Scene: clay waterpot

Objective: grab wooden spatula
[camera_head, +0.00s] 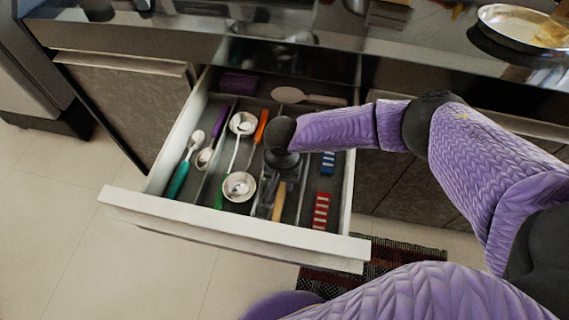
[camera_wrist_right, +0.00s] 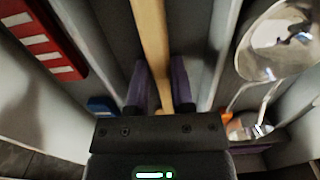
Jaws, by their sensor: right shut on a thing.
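A long, light wooden spatula (camera_head: 279,202) lies in the open drawer, in the compartment right of the ladles. Only its straight handle shows in the head view; the rest is hidden under my wrist. My right gripper (camera_head: 271,190) reaches down into the drawer from above. In the right wrist view the wooden handle (camera_wrist_right: 152,40) runs between the two fingers of the right gripper (camera_wrist_right: 161,80), which is shut on it. I cannot tell whether the handle is clear of the drawer floor. My left gripper is not in view.
The drawer (camera_head: 240,225) stands open, with dividers. Left of the gripper lie steel ladles (camera_head: 239,187), a teal-handled spoon (camera_head: 178,178) and an orange handle (camera_head: 261,125). A red striped item (camera_head: 321,210) lies right. A pan (camera_head: 515,24) stands on the dark counter above.

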